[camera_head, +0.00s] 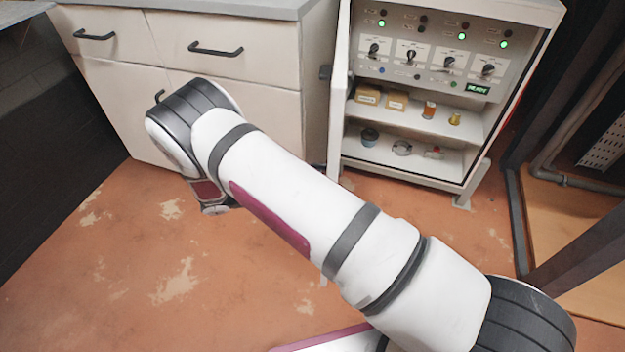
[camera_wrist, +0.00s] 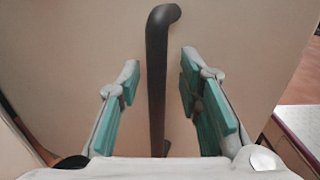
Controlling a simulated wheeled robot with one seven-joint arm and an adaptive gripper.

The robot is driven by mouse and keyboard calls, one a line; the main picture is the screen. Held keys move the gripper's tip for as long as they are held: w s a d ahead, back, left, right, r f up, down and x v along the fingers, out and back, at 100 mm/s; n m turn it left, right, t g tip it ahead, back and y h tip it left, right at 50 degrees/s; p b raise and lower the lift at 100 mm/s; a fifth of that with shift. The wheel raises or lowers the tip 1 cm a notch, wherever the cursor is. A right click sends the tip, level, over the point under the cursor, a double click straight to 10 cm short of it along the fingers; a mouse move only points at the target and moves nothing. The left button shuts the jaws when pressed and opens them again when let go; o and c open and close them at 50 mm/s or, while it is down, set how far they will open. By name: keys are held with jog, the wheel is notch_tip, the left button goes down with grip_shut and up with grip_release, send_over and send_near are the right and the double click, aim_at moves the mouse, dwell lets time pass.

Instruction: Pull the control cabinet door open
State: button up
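The control cabinet (camera_head: 478,187) stands at the upper right in the head view, its front uncovered. Its door (camera_head: 341,90) stands swung out at the left side, seen nearly edge-on, with a dark handle (camera_head: 326,72) on its outer face. In the wrist view my gripper (camera_wrist: 158,85) is open. A dark upright bar handle (camera_wrist: 157,75) on a plain beige panel (camera_wrist: 225,30) lies between its fingers, with gaps on both sides. I cannot tell for certain which handle this is. In the head view the fingers are hidden by my arm.
A white drawer unit (camera_head: 262,98) with dark handles stands left of the cabinet, close to the door. Shelves in the cabinet hold small boxes and jars below switches and green lights. A dark metal frame (camera_head: 515,215) is at right. The orange floor (camera_head: 90,270) is clear.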

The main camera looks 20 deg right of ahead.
jog(key=a, duration=1.2)
jog(key=shift+w, duration=0.1)
